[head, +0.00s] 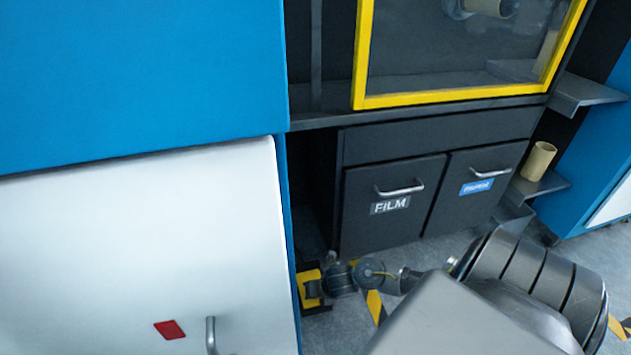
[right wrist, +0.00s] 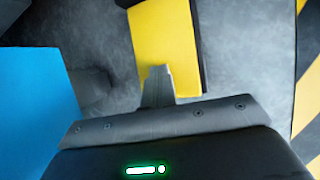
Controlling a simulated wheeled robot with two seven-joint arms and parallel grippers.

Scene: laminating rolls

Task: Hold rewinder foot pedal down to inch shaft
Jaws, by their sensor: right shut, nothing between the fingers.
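The yellow foot pedal (head: 310,302) sits low on the floor beside the blue cabinet, with a black base around it. My right arm reaches down to it from the right, and my right gripper (head: 313,288) is at the pedal, partly covering it. In the right wrist view the shut, empty fingers (right wrist: 157,78) overlap the near end of the yellow pedal (right wrist: 165,40). I cannot tell whether they press on it or how far down it is. A pale roll or shaft end (head: 487,7) shows behind the yellow-framed window. My left gripper is out of view.
A cardboard core (head: 539,160) stands on a side shelf. A white panel (head: 120,250) with a handle fills the left. Yellow-black floor tape (head: 374,303) lies near my arm.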

